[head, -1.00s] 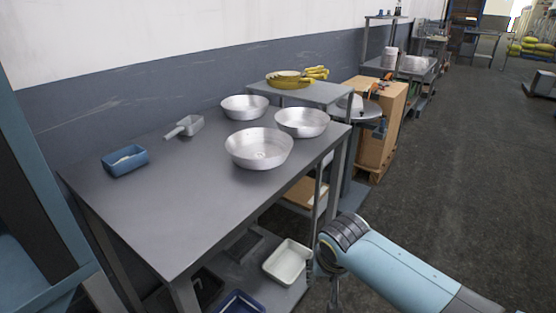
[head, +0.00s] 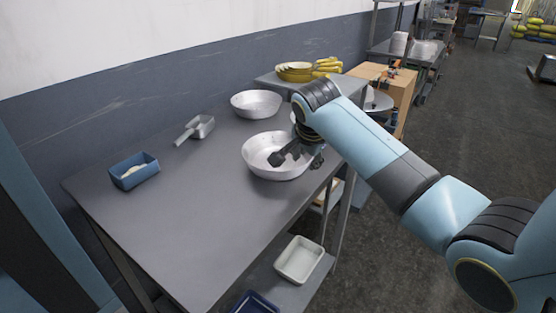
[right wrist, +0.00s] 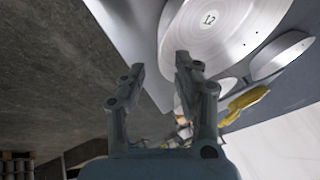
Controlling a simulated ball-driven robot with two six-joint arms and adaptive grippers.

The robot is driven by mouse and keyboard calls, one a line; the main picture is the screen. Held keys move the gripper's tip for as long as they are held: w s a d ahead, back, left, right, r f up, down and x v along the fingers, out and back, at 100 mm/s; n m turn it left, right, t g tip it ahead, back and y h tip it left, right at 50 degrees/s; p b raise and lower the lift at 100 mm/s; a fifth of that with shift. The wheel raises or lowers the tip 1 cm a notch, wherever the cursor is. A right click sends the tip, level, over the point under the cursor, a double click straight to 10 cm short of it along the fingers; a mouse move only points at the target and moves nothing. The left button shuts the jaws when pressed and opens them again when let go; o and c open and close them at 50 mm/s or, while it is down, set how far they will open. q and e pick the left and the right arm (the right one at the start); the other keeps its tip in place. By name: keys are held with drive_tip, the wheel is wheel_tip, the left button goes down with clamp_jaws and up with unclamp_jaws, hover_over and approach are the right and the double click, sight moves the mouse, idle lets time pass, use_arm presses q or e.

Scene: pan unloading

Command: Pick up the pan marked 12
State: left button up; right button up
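The pan marked 12 shows its number on its bottom in the right wrist view (right wrist: 205,42). It appears to be the near silver pan (head: 258,150) on the table in the head view. My right gripper (head: 297,160) is at that pan's right side, fingers down, with one finger over the inside and the other near the rim. Contact with the rim cannot be told. My left gripper is not in view.
Another pan (head: 256,104) stands behind on the grey table (head: 190,220); a third is mostly hidden behind my right arm. A scoop (head: 200,128) and a blue container (head: 134,172) lie left. A white bin (head: 299,260) sits on the lower shelf. The table's front-left is clear.

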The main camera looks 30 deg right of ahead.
sight(305, 165)
drive_tip(key=x, duration=0.4)
drive_tip(key=shift+w+f, duration=0.15)
drive_tip(key=shift+f, duration=0.2)
drive_tip(key=shift+a, duration=0.1)
clamp_jaws()
drive_tip(key=shift+r, duration=0.1)
